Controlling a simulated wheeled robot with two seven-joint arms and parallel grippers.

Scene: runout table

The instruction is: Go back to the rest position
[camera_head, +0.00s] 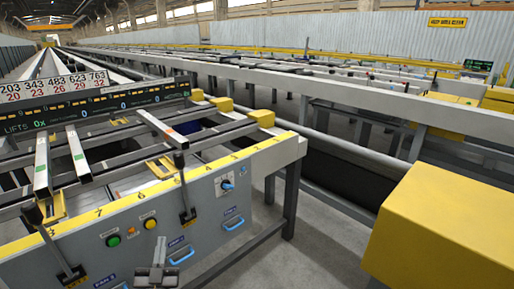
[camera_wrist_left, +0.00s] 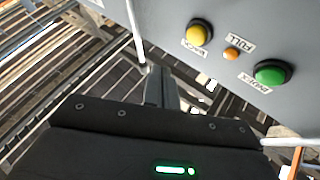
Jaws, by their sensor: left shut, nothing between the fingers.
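My left gripper (camera_head: 157,268) shows at the bottom of the head view, in front of the grey front panel (camera_head: 60,262) of the runout table. It is shut with nothing between its fingers. The left wrist view shows the gripper (camera_wrist_left: 160,85) near the panel (camera_wrist_left: 228,25), to the left of its buttons. A gap between the gripper and the panel is hard to judge. My right gripper is not in view.
The panel carries a green button (camera_head: 113,241), a yellow button (camera_head: 150,223), a blue knob (camera_head: 227,186), blue handles (camera_head: 181,256) and black levers (camera_head: 184,185). Metal bars (camera_head: 42,165) lie on the table. A yellow box (camera_head: 445,225) stands at the right, beyond bare floor.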

